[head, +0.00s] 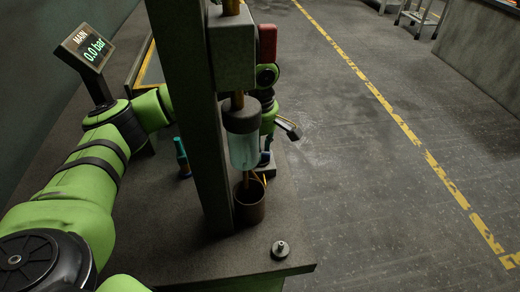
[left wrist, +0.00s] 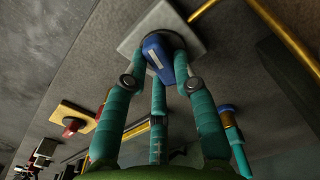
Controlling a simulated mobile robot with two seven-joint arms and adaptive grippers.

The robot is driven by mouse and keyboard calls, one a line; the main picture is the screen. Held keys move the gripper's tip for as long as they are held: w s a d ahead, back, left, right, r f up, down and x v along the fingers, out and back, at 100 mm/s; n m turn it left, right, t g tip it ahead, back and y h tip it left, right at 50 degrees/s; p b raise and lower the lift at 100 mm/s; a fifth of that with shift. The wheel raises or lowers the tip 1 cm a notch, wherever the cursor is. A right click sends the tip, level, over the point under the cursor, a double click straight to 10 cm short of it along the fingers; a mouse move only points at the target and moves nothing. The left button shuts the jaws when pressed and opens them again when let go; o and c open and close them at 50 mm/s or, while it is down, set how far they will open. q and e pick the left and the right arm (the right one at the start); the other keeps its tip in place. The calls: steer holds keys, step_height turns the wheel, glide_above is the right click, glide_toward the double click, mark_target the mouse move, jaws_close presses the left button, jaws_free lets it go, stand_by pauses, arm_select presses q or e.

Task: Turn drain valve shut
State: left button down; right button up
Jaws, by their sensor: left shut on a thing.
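In the left wrist view, my left gripper (left wrist: 166,68) has its teal fingers closed around a blue handle (left wrist: 157,55) with a pale stripe. The handle sits on a square pale plate (left wrist: 190,45). In the head view my left arm passes behind a dark post, and its wrist shows beyond it. The left gripper (head: 264,155) is low there, mostly hidden by the post and a glass bowl. The tag naming the drain valve is not readable. My right gripper is not in view.
The post (head: 190,110) carries a grey box (head: 232,48) and the glass bowl (head: 243,150) above a brown cup (head: 249,203). A small metal fitting (head: 280,249) stands on the bench near its corner. A display (head: 85,47) reads MAIN 0.0 bar. Floor at right is open.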

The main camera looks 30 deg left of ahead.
arm_select(q)
steer(key=shift+s+n+b, duration=0.1)
steer(key=shift+n+b, duration=0.2)
steer(key=shift+n, duration=1.2)
steer(key=c, duration=1)
jaws_free()
steer(key=shift+r, duration=0.1)
step_height(320, 180, up, 12)
steer(key=shift+f, duration=0.1)
